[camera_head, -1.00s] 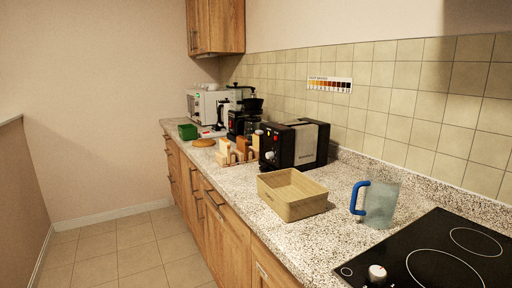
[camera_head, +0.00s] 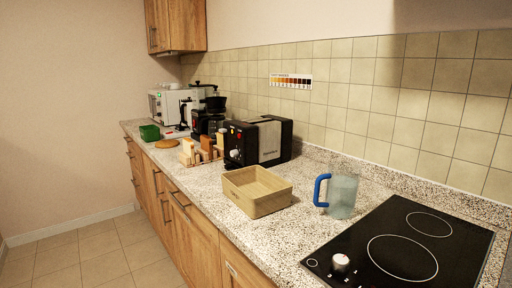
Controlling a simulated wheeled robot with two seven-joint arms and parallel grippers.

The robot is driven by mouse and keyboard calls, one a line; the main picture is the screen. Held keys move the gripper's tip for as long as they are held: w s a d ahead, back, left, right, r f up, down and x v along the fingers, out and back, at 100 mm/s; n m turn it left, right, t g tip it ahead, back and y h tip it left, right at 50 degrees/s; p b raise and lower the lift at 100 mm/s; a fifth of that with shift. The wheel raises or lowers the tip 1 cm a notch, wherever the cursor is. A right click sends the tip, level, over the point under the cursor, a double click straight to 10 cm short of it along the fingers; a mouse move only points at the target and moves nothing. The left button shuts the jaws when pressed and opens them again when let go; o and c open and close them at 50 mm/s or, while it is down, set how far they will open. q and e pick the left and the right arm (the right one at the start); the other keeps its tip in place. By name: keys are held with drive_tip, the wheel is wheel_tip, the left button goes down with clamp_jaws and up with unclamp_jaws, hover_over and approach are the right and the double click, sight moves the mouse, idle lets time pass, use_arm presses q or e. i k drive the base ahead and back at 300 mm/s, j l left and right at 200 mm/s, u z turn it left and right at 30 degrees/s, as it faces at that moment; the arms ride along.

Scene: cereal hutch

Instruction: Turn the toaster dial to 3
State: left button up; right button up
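The black and silver toaster (camera_head: 258,141) stands on the speckled counter near the tiled wall. Its narrow end faces left and carries a pale round dial (camera_head: 235,154) and small coloured spots above it. The dial's setting is too small to read. A colour chart strip (camera_head: 290,80) in yellow to dark brown is on the tiles above the toaster; its numbers are not legible. Neither of my grippers is in view.
A wooden box (camera_head: 257,191) stands in front of the toaster. A blue-handled jug (camera_head: 341,196) and a black hob (camera_head: 413,245) are to the right. A bread rack (camera_head: 203,150) stands left of the toaster. Floor before the cabinets is clear.

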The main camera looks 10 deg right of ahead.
sight(235, 153)
drive_tip(key=i+j+z, duration=0.35)
drive_tip(key=i+j, duration=0.2)
drive_tip(key=j, duration=0.2)
drive_tip(key=i+j+z, duration=0.2)
drive_tip(key=j, duration=0.2)
drive_tip(key=i+j+z, duration=0.2)
drive_tip(key=j, duration=0.25)
drive_tip(key=i+j+z, duration=0.15)
drive_tip(key=j, duration=0.35)
drive_tip(key=i+j+z, duration=0.2)
drive_tip(key=j, duration=0.35)
drive_tip(key=i+j+z, duration=0.2)
drive_tip(key=j, duration=0.35)
drive_tip(key=i+j+z, duration=0.15)
drive_tip(key=j, duration=0.35)
drive_tip(key=k, duration=0.05)
